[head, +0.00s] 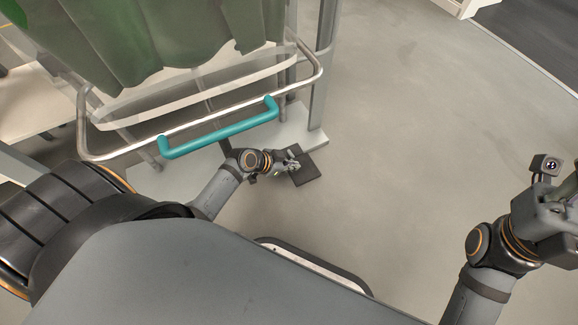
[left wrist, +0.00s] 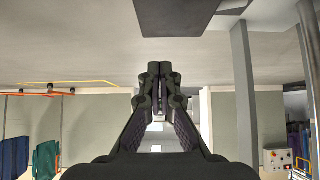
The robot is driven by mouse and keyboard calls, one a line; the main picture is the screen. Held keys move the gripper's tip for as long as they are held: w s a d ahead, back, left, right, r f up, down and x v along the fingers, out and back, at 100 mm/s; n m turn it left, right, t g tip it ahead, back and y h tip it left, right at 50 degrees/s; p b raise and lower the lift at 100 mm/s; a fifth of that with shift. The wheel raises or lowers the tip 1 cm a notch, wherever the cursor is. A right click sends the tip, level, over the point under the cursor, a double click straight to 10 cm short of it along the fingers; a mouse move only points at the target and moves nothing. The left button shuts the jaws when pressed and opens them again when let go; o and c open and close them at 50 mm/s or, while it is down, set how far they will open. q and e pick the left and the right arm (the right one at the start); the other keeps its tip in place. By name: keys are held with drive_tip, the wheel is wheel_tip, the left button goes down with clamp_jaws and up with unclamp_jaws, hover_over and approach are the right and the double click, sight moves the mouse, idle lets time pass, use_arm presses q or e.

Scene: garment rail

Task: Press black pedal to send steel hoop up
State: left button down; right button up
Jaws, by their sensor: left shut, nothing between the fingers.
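The black pedal (head: 308,172) is a flat dark plate low by the floor at the foot of the rail's post, right of centre in the head view. A dark plate that looks like it fills the top of the left wrist view (left wrist: 185,14). My left gripper (head: 292,161) is shut and empty at the pedal's left edge; its closed fingers show in the left wrist view (left wrist: 160,72). Contact cannot be told. The steel hoop (head: 312,82) is a tubular loop with a teal handle (head: 220,128), around the green garment (head: 150,40). My right gripper (head: 560,205) is cut off at the right edge.
A grey upright post (head: 320,75) and pale base (head: 310,133) stand beside the pedal. Open grey floor (head: 430,130) lies to the right. The left wrist view shows a control box (left wrist: 280,159) and hanging garments (left wrist: 47,160) further off.

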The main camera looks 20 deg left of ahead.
use_arm(q)
drive_tip(key=b, duration=0.3)
hover_over(308, 172)
drive_tip(key=s+a, duration=0.2)
wheel_tip(308, 172, down, 5)
drive_tip(key=shift+s+d+r, duration=0.1)
drive_tip(key=shift+d, duration=0.05)
wheel_tip(308, 172, down, 3)
drive_tip(key=shift+s+b, duration=0.1)
drive_tip(key=shift+b, duration=0.9)
